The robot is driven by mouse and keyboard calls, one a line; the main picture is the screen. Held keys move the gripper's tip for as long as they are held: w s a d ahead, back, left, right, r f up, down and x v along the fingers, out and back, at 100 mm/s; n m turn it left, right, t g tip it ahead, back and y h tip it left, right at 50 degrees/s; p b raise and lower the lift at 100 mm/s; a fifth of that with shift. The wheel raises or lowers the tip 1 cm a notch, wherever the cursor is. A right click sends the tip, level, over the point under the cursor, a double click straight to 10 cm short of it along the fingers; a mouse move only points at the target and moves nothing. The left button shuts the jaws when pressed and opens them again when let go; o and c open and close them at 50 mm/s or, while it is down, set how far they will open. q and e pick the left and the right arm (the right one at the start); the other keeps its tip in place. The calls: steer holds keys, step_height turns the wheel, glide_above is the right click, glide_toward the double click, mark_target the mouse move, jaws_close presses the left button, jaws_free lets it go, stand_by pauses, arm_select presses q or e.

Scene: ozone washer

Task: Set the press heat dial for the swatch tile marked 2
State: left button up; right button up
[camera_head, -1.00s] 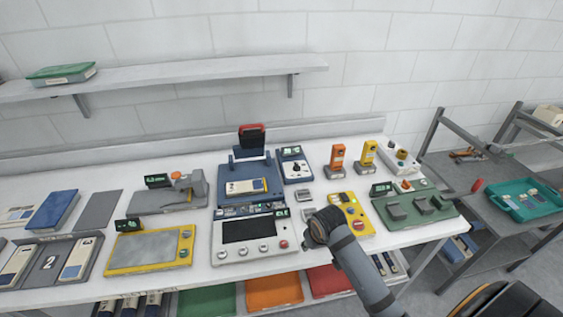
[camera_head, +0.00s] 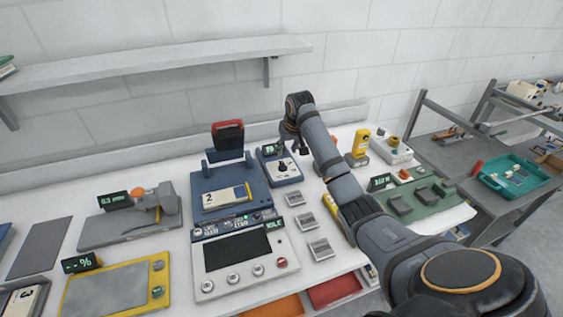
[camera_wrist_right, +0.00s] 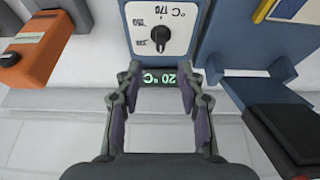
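The swatch tile marked 2 (camera_head: 229,197) lies on the bed of the blue press (camera_head: 203,181), below its raised red-and-black handle (camera_head: 228,137). The heat dial (camera_head: 281,167) is a black knob on the white face of a blue box beside the press. In the right wrist view the dial (camera_wrist_right: 160,36) shows upside down with its °C scale, and a green display (camera_wrist_right: 160,78) seems to read 20 °C. My right gripper (camera_wrist_right: 160,82) is open and empty above the box, its fingers short of the knob and not touching it. My left gripper is out of view.
An orange device (camera_wrist_right: 40,48) stands close beside the dial box, mostly hidden by my arm in the head view. A yellow device (camera_head: 358,145) is further right. A control panel (camera_head: 240,250) and several small grey pads (camera_head: 306,222) lie in front.

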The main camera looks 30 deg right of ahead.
steer(key=p, duration=0.1)
glide_above(283, 163)
steer(key=s, duration=0.2)
steer(key=f, duration=0.5)
steer(key=shift+s+a+f, duration=0.1)
steer(key=shift+s+a, duration=0.1)
steer(key=shift+a, duration=0.2)
steer(key=x, duration=0.4)
steer(key=shift+d+f, duration=0.1)
steer(key=shift+f, duration=0.05)
steer(key=shift+w+f, duration=0.15)
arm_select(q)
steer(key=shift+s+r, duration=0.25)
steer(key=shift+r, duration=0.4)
arm_select(e)
jaws_close()
